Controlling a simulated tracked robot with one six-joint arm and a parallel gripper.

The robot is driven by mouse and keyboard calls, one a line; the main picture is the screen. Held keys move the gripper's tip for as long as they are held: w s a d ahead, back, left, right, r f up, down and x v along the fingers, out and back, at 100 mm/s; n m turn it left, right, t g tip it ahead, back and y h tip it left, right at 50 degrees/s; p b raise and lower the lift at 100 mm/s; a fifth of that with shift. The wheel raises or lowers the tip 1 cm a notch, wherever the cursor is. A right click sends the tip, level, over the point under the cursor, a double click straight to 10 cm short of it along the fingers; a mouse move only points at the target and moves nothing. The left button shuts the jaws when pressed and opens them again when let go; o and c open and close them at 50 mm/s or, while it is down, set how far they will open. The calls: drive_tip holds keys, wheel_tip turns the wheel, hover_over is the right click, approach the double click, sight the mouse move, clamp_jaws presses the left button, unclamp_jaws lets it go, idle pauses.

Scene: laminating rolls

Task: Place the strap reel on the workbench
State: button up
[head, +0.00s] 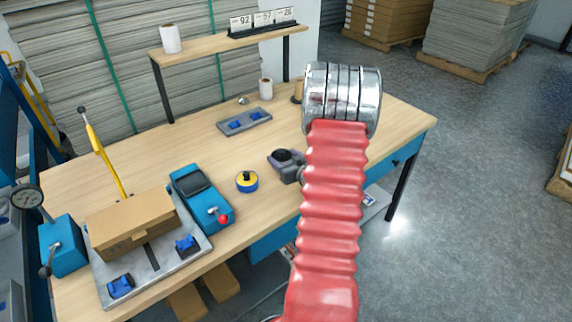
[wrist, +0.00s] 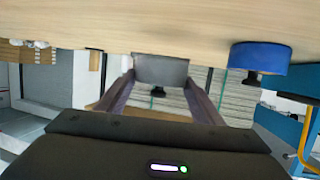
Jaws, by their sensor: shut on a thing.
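The workbench (head: 235,145) has a light wood top and fills the middle of the head view; its surface (wrist: 110,25) is at the top of the upside-down wrist view. My gripper (head: 286,162), also in the wrist view (wrist: 160,80), is shut on the strap reel. The strap reel (wrist: 160,69) is grey with a dark knob, between the two fingers. In the head view the reel (head: 287,155) looks dark and round, over the bench right of the blue-yellow reel. I cannot tell whether it touches the bench. My red arm hides part of the gripper.
A blue-yellow reel (head: 247,182) stands left of my gripper. Farther left are a blue device (head: 202,197) and a cardboard box (head: 134,224) on a metal plate. A grey tray (head: 244,122) lies behind. A shelf (head: 210,46) stands at the back. Bare bench lies between these.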

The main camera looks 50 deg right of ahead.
drive_tip(key=shift+f, duration=1.75)
drive_tip(key=o, duration=1.2)
drive_tip(key=shift+f, duration=0.15)
drive_tip(key=v, duration=1.2)
